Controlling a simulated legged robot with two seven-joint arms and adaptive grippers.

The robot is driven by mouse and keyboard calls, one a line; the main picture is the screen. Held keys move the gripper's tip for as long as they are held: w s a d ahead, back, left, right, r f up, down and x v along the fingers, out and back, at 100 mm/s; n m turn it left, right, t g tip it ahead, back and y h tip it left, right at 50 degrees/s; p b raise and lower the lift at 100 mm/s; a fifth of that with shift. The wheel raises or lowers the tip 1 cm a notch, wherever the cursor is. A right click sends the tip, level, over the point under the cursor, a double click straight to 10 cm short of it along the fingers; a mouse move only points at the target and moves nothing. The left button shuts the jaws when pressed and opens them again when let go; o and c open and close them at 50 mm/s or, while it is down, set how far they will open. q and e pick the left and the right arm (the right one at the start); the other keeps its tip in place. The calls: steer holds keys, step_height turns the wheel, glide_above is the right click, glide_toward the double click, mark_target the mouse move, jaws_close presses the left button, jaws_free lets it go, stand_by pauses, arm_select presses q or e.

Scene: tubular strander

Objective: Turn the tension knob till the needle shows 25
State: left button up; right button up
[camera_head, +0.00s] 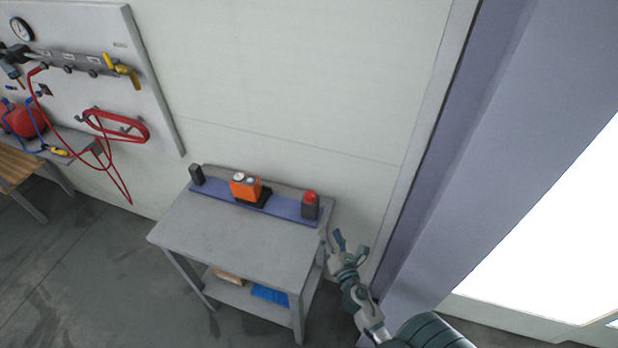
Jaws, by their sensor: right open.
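A small orange box (244,187) with two small round light faces on top sits on the blue strip at the back of a grey table. Its knob and needle are too small to make out, and I cannot read a value. A round white gauge (21,29) with a dark rim hangs on the wall panel at the far upper left; its reading is not clear either. My right gripper (349,241) is open and empty, beside the table's right edge, to the right of and apart from the orange box. My left gripper is not in view.
The grey table (215,233) has a clear front top. A dark block (196,174) and a red-topped dark unit (310,205) flank the orange box. A purple-grey column (455,150) stands at right. A red hose (118,126) hangs at left.

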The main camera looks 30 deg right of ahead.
step_height(320, 180, up, 2)
steer(key=n+y+p, duration=0.2)
steer(key=n+p, duration=0.1)
steer(key=n, duration=0.4)
steer(key=p, duration=0.1)
glide_toward(308, 192)
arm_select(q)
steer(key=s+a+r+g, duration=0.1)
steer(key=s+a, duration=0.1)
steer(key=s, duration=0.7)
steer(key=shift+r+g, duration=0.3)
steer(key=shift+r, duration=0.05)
arm_select(e)
steer(key=w, duration=0.3)
steer(key=w+d, duration=0.1)
steer(key=w, duration=0.3)
steer(key=w+f, duration=0.1)
steer(key=w, duration=0.3)
steer(key=shift+d, duration=0.35)
steer(key=shift+f, duration=0.1)
jaws_close()
steer(key=shift+w, duration=0.1)
steer(key=shift+f, duration=0.15)
